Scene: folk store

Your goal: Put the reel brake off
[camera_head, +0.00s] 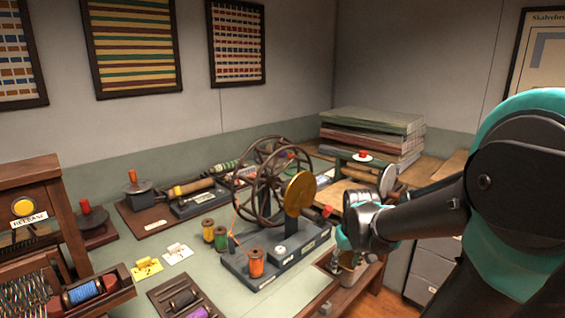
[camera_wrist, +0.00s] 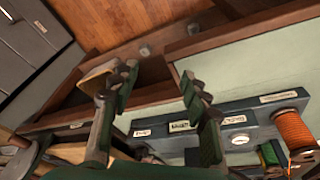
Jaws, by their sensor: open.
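The winding machine stands on the table with a blue-grey base (camera_head: 262,268), dark spoked wheels (camera_head: 262,190) and a brass disc (camera_head: 300,193). A small red tip (camera_head: 327,211) shows at its right, close to my arm. I cannot tell which part is the reel brake. In the wrist view the base (camera_wrist: 262,112) carries several labels too small to read, a pale round knob (camera_wrist: 240,139) and an orange spool (camera_wrist: 293,130). My gripper (camera_wrist: 162,88) is open and empty, with its fingers apart near the table's edge and the labelled base end.
Green and orange spools (camera_head: 221,239) stand left of the base. A pile of boards (camera_head: 371,135) lies at the back right. A wooden cabinet (camera_head: 28,205) stands at the left. Grey drawers (camera_head: 432,268) are beside the table. The table's front is partly clear.

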